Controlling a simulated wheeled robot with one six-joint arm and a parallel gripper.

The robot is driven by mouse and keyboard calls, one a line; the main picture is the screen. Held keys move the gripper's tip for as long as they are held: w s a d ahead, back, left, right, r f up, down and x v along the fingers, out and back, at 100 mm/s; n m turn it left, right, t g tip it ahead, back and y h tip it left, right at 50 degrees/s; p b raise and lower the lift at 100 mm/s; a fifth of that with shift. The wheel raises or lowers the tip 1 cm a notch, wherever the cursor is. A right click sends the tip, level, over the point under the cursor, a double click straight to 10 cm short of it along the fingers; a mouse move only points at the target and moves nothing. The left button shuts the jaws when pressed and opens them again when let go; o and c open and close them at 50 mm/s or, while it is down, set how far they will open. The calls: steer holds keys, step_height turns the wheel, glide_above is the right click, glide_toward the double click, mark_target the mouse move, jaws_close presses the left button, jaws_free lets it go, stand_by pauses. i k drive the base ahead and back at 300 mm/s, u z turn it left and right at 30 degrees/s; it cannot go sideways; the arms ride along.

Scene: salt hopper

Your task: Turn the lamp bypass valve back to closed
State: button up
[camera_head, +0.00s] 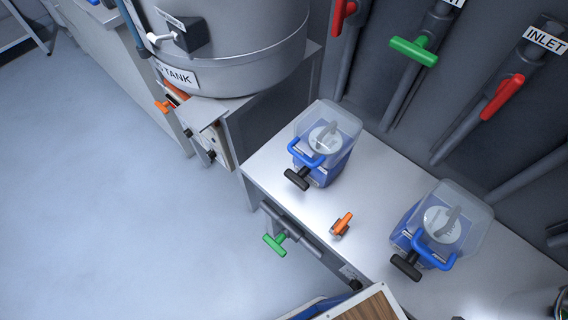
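No readable label marks the lamp bypass valve, so I cannot tell which handle belongs to it. A green T-handle (275,244) sits on a grey pipe at the front of the white bench. An orange lever (342,223) stands on the bench top between two blue units. On the back wall are a green T-handle (414,50), a red handle (502,97) below an INLET label (546,40), and another red handle (343,14). A small orange handle (162,106) is below the tank. My gripper is not in view.
The left blue unit (318,168) and right blue unit (418,247) have clear hoppers and black knobs. A grey tank (240,60) labelled TANK stands at upper left. A wood-topped, white-edged object (368,308) is at the bottom. The floor (110,220) at left is clear.

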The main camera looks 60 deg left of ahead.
mark_target(275, 244)
steer(key=u, duration=2.2)
steer(key=k, duration=0.4)
steer(key=i, duration=0.4)
steer(key=z, duration=0.7)
steer(key=k, duration=1)
steer(key=u, duration=0.45)
